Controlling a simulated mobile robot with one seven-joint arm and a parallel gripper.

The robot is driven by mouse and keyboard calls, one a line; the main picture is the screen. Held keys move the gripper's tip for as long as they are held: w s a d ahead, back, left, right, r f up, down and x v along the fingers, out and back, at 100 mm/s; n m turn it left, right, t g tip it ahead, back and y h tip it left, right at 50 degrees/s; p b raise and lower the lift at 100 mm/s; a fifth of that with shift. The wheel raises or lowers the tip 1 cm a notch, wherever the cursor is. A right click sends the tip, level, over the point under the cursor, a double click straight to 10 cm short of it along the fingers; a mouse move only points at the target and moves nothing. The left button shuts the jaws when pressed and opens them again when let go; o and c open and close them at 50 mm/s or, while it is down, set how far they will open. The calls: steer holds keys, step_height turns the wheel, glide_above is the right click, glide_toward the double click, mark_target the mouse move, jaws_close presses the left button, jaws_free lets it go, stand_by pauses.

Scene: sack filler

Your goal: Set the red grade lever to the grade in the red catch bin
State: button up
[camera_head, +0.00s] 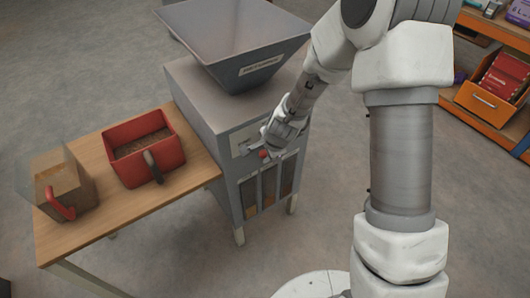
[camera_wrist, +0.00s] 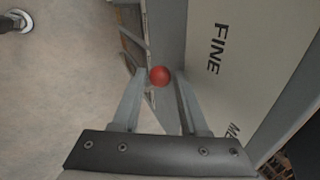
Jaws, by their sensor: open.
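The red grade lever shows as a round red knob (camera_wrist: 159,75) in the wrist view, beside the word FINE on a pale plate (camera_wrist: 250,60). A second word starting with ME is partly cut off to the lower right. My gripper (camera_wrist: 161,80) is open, with one finger on each side of the knob; I cannot tell whether they touch it. In the head view the knob (camera_head: 263,154) sits on the front of the grey sack filler (camera_head: 197,92), just below my gripper (camera_head: 270,147). The red catch bin (camera_head: 174,151) stands on the table, holding brown, fairly fine-looking material.
Dark vertical slots lie below the lever. An orange shelf (camera_head: 491,108) stands at the far right. The floor in front is clear.

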jaws_close()
stand_by(1.4)
